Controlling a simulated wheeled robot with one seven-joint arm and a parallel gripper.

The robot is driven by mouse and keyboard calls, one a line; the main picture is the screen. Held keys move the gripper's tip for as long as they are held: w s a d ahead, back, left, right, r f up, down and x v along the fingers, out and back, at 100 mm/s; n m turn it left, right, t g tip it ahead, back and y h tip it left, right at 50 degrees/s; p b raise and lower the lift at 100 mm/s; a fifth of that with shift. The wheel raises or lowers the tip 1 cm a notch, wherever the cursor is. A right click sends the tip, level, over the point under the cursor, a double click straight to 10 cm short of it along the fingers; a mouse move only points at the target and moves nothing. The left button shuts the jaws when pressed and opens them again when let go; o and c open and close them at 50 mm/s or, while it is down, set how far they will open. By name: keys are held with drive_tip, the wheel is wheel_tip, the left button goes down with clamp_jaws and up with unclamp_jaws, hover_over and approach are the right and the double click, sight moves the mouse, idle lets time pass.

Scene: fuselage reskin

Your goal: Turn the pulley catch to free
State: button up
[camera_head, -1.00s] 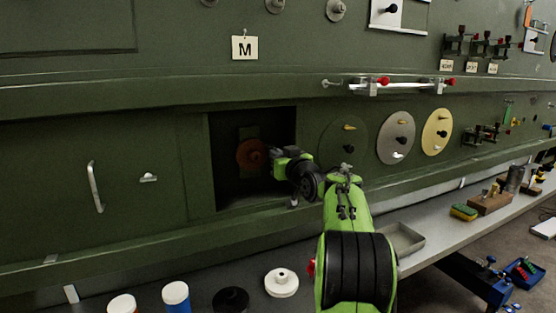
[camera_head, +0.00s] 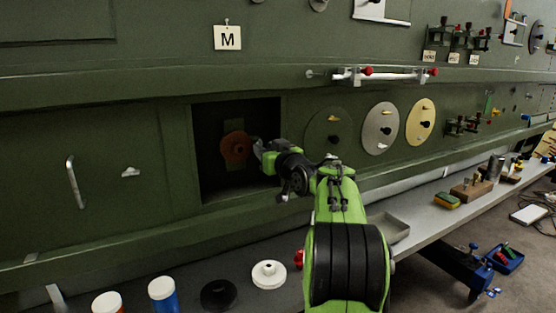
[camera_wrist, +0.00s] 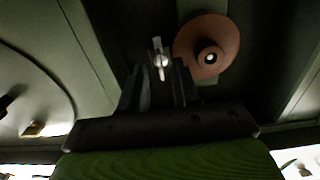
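The rust-brown pulley (camera_head: 235,148) sits inside the dark open recess in the green fuselage wall. It also shows in the wrist view (camera_wrist: 207,48) as a disc with a hub and a pale centre. A small silver catch (camera_wrist: 161,58) is beside it in the wrist view, to its left, with a narrow lever along the picture's vertical. My gripper (camera_head: 260,150) is at the right side of the recess, beside the pulley. In the wrist view my gripper (camera_wrist: 162,78) is open, its two dark fingers apart, with the catch showing between their tips. Contact cannot be told.
The recess edges (camera_head: 197,155) frame the gripper's space closely. Three discs with small knobs, green (camera_head: 328,150), grey (camera_head: 381,148) and gold (camera_head: 421,140), are right of it. A shelf below holds a white spool (camera_head: 268,275), a black disc (camera_head: 219,295) and a metal tray (camera_head: 393,231).

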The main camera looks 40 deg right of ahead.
drive_tip(key=b+v, duration=0.1)
drive_tip(key=v, duration=1.2)
drive_tip(key=shift+s+a+b, duration=0.15)
drive_tip(key=shift+s+b, duration=0.15)
drive_tip(key=shift+w+a, duration=0.1)
drive_tip(key=w+a+f+n+g+y+p, duration=0.2)
drive_tip(key=a+g+y+p, duration=0.15)
drive_tip(key=a, duration=1.05)
drive_tip(key=s+a+f+g+y+p, duration=0.3)
drive_tip(key=s+a, duration=0.4)
drive_tip(key=a, duration=0.6)
drive_tip(key=s+a+f+g+p, duration=0.1)
drive_tip(key=s+a+f+g, duration=0.1)
drive_tip(key=s+f, duration=0.2)
drive_tip(key=s+a+f+n+g+h+p, duration=0.1)
drive_tip(key=s+a+f+g, duration=0.1)
drive_tip(key=s, duration=0.7)
wheel_tip(320, 180, down, 2)
drive_tip(key=shift+s+f+g, duration=0.1)
drive_tip(key=shift+s+g, duration=0.3)
drive_tip(key=shift+g, duration=0.25)
